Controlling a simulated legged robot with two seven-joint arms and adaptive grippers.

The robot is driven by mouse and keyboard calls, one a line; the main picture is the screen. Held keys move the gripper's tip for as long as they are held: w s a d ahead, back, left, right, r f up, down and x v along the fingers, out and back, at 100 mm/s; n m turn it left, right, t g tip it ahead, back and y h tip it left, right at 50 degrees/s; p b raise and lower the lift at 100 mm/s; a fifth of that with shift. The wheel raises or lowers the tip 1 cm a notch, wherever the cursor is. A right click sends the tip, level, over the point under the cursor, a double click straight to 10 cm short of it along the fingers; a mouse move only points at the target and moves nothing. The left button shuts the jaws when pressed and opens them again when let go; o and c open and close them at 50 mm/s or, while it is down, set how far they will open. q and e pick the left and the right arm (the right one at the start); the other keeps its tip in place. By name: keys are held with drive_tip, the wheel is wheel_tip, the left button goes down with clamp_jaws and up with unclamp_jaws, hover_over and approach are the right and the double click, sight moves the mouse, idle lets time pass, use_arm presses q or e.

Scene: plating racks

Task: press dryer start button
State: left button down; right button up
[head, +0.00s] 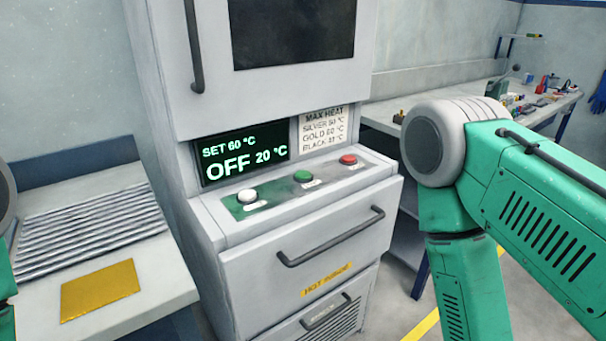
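The dryer (188,105) is a tall light-grey cabinet in the middle of the head view. Its display (240,158) reads SET 60 °C, OFF and 20 °C. Below it a sloped panel carries a white button (247,196), a green button (302,176) and a red button (348,159). The small labels by the buttons are too small to read. My green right arm comes in from the right, its bend beside the dryer. Its gripper is out of view. Only a sliver of my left arm shows at the left edge, and its gripper is out of view.
A drawer handle (330,238) juts out below the panel, and a door handle (194,45) above. A left table (150,265) holds a ribbed grey rack (88,228) and a yellow plate (100,290). A cluttered bench (545,112) stands at the back right. The space before the buttons looks clear.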

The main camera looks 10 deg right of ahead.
clamp_jaws()
idle(1.0)
